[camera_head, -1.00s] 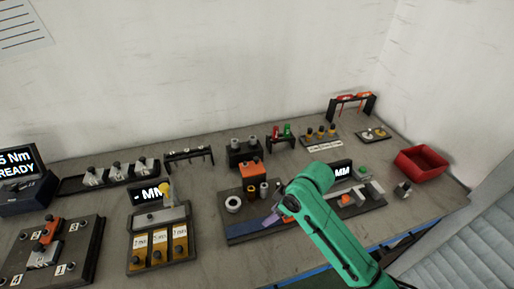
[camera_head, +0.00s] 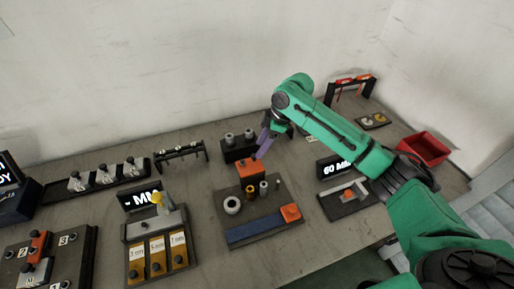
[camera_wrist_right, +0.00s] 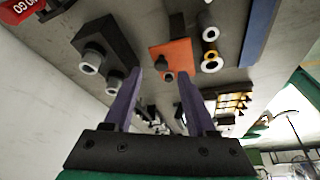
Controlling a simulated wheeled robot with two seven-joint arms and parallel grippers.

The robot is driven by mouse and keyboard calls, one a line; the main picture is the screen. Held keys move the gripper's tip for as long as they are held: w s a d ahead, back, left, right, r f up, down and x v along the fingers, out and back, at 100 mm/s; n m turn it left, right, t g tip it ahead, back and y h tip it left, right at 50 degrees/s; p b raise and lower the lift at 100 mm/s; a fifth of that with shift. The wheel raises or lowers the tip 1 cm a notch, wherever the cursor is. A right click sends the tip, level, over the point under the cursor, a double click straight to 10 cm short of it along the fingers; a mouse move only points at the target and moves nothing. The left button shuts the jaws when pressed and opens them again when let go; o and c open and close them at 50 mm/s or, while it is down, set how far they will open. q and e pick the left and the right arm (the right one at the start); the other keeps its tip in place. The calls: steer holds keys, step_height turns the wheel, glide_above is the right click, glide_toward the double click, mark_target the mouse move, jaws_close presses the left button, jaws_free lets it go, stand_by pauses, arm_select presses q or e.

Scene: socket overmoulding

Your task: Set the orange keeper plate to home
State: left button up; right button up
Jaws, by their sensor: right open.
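An orange plate (camera_head: 248,169) lies at the back of the dark fixture board, between the black two-post block and the upright cylinders. In the right wrist view the orange plate (camera_wrist_right: 181,52) shows a dark knob and lies beyond the fingertips. A second orange piece (camera_head: 290,213) sits at the board's right front, at the end of a blue strip. I cannot tell for sure which is the keeper plate. My right gripper (camera_head: 258,154), with purple fingers, is just above and beside the back orange plate. Its fingers (camera_wrist_right: 160,76) are apart and empty. My left gripper is out of view.
The fixture board (camera_head: 272,232) carries a white ring (camera_head: 232,205) and small cylinders. The black two-post block (camera_head: 240,150) stands close behind the back orange plate. A display (camera_head: 336,167) and a red bin (camera_head: 424,148) are to the right.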

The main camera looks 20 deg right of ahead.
mark_target(254, 155)
steer(key=x, duration=0.2)
steer(key=shift+a+f, duration=0.15)
steer(key=shift+f, duration=0.2)
steer(key=shift+a+f, duration=0.15)
steer(key=shift+f, duration=0.05)
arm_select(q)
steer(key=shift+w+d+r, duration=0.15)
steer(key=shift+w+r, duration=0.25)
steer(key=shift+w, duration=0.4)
arm_select(e)
steer(key=shift+f, duration=0.1)
steer(key=shift+c, duration=1)
jaws_close()
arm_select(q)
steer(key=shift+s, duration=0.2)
arm_select(e)
steer(key=shift+w, duration=0.1)
